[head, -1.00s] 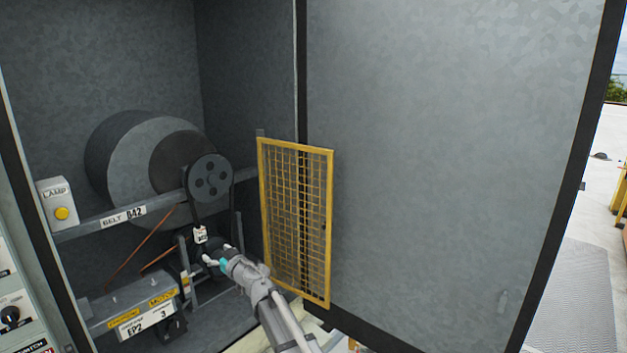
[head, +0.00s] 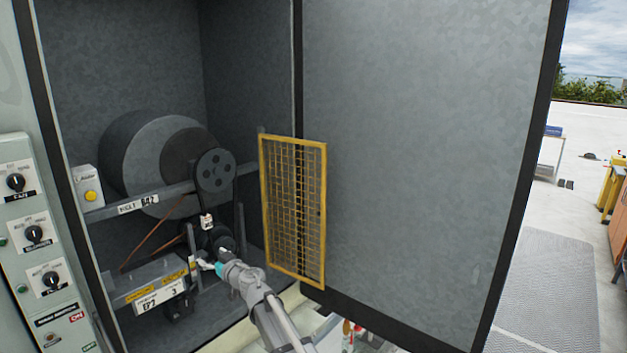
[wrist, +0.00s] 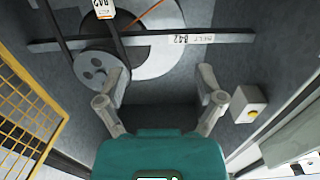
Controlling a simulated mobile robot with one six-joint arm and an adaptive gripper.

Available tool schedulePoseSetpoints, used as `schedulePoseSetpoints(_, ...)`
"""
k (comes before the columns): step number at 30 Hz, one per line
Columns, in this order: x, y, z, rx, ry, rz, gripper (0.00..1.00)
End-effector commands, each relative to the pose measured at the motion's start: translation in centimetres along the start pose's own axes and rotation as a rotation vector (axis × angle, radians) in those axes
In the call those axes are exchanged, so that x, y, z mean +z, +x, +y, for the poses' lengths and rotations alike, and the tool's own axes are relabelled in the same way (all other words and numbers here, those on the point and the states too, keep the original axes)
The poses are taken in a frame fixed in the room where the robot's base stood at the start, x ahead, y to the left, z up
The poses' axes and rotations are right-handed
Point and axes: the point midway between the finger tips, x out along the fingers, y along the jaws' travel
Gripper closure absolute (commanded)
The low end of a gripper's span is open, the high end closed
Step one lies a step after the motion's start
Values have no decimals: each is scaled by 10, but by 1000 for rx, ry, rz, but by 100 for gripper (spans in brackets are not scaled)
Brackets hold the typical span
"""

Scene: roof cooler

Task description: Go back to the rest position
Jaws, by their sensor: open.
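My gripper (head: 207,266) is inside the open cooler cabinet, low in front of the drive, beside the motor area. In the wrist view my gripper (wrist: 163,88) has its two fingers spread wide with nothing between them. Beyond them are the grey round drum (wrist: 165,45), the dark pulley with holes (wrist: 97,70) and the rail marked BELT B42 (wrist: 230,37). A small white tag (head: 206,221) hangs on the belt by the lower pulley. My arm hides part of the cabinet floor.
The yellow mesh guard (head: 293,210) stands open just right of my arm. The large grey door (head: 420,150) is open to the right. A control panel with knobs (head: 35,235) is at the left.

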Motion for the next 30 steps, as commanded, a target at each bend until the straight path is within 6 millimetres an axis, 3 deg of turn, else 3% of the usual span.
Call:
schedulePoseSetpoints(11,-2,-25,44,158,-4,28,13)
schedulePoseSetpoints(17,0,-52,82,302,-5,32,13)
schedulePoseSetpoints(23,12,-102,137,526,7,-3,13)
schedulePoseSetpoints(30,51,-194,205,847,58,-171,13)
